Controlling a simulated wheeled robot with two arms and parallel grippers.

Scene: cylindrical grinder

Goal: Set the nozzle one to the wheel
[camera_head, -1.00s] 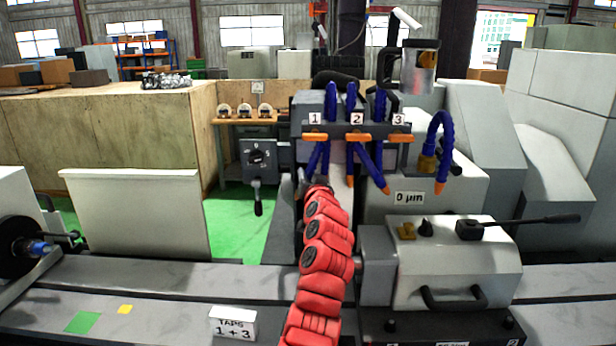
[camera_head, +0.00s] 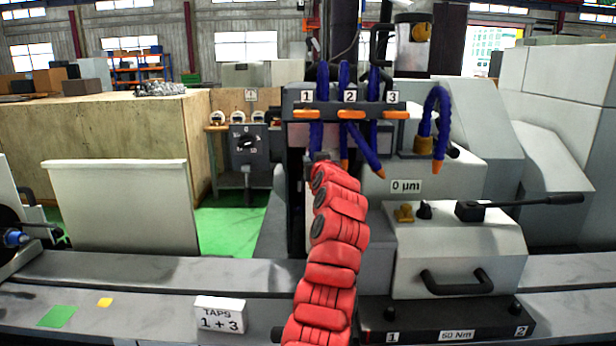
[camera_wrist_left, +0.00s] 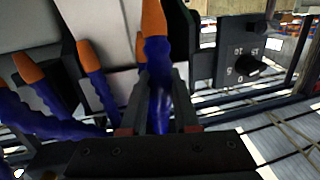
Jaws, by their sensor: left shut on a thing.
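The nozzle bank carries blue hoses with orange tips under labels 1, 2 and 3. Nozzle one (camera_head: 316,134) hangs under label 1, its lower part hidden behind my left gripper (camera_head: 319,157). In the left wrist view my left gripper (camera_wrist_left: 160,100) is shut on the blue hose of nozzle one (camera_wrist_left: 156,57), its orange tip standing beyond the fingers. Nozzle two (camera_head: 362,148) slants down to the right, its tip free. The nozzle three hose (camera_head: 374,120) hangs beside it. I cannot make out the wheel; it may be hidden behind my arm. My right gripper is not in view.
A dial box (camera_head: 248,146) stands left of the nozzles. A grey block with a black handle (camera_head: 457,282) and lever (camera_head: 520,204) stands at right. A "TAPS 1 + 3" sign (camera_head: 220,315) sits on the bed in front. A curved blue hose (camera_head: 441,115) is at right.

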